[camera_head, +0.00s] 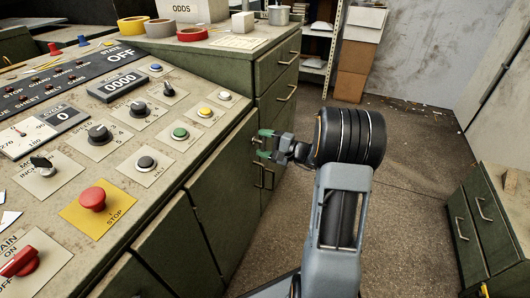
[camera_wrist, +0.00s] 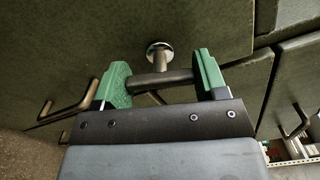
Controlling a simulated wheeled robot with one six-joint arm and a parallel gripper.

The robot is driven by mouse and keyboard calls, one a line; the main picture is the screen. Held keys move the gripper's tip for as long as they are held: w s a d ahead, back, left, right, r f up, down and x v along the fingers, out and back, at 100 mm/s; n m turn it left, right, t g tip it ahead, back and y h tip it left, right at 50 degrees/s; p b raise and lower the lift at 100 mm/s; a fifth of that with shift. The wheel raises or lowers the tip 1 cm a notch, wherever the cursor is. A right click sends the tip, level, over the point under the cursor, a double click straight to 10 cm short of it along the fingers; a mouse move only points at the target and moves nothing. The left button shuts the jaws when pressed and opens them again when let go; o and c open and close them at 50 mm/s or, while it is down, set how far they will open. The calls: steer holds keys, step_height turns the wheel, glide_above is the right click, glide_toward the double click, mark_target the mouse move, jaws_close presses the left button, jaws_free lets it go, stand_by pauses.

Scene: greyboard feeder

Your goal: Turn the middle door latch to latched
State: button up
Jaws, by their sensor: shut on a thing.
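The door latch (camera_wrist: 162,78) shows in the wrist view as a dark bar handle on a short stem, with a round metal rosette (camera_wrist: 158,50) on the green door (camera_wrist: 200,25). My gripper (camera_wrist: 163,82) has its two green fingers at either end of the bar, which spans the gap between them. In the head view my gripper (camera_head: 265,144) is at the front of the green cabinet, below the console top. There the latch is too small and covered to make out well, and I cannot tell its latched or unlatched marking.
The sloped console (camera_head: 140,130) with knobs and buttons stands left. A drawer cabinet (camera_head: 275,85) is behind the gripper. Dark pull handles (camera_wrist: 68,108) stick out from neighbouring doors. A green drawer unit (camera_head: 490,225) stands right, with open floor (camera_head: 420,150) between.

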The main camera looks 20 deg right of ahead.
steer(key=n+b, duration=0.2)
steer(key=b, duration=0.1)
steer(key=shift+f+n, duration=0.2)
steer(key=shift+n, duration=0.1)
steer(key=shift+r+n+b, duration=0.1)
steer(key=shift+n+b, duration=0.2)
steer(key=shift+b, duration=0.35)
steer(key=shift+r+n, duration=0.15)
steer(key=shift+n, duration=0.15)
steer(key=o, duration=0.9)
steer(key=shift+o, duration=0.2)
steer(key=p+v, duration=0.3)
steer(key=v, duration=1)
steer(key=shift+s+d, duration=0.25)
steer(key=shift+s, duration=0.05)
